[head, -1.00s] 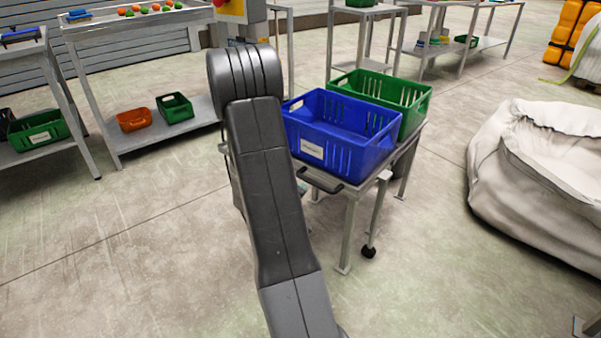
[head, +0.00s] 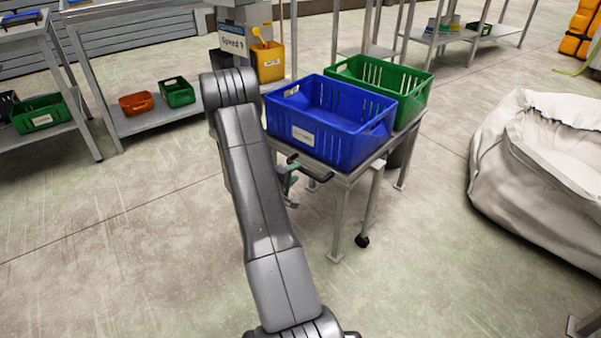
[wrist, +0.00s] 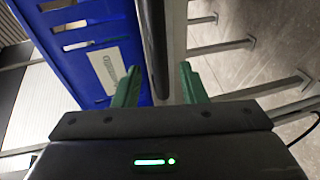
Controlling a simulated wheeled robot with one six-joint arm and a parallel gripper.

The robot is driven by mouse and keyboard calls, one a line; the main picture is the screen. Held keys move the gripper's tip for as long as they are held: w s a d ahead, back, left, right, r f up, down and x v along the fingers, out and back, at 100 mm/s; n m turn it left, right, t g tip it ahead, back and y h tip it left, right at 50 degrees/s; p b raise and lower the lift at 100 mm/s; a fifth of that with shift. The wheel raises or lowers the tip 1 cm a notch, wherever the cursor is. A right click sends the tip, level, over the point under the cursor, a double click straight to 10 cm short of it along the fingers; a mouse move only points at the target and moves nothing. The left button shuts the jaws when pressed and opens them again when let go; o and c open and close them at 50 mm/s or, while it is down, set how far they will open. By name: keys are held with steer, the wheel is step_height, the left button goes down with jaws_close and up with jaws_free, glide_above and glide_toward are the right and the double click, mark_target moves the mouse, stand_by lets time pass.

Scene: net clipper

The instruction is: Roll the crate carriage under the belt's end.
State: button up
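The crate carriage (head: 345,178) is a grey metal table on legs, with a dark caster at a near leg. It carries a blue crate (head: 335,122) in front and a green crate (head: 412,95) behind. A black handle bar (head: 312,169) sticks out from its near left edge. My gripper (head: 290,184) is at this handle, partly hidden by my arm. In the wrist view, its green fingers (wrist: 160,84) stand apart, one on each side of the handle bar (wrist: 156,45). I cannot tell whether they touch it. No belt end is clearly visible.
A grey machine with a "Speed" sign (head: 233,44) and a yellow bin (head: 268,62) stand behind my arm. Shelves with small crates are at the left (head: 150,120). A large white sack (head: 540,165) stands at the right. The floor in front is clear.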

mark_target(301, 169)
steer(key=shift+b+x, duration=0.4)
steer(key=shift+x, duration=1.8)
steer(key=shift+c, duration=0.2)
jaws_close()
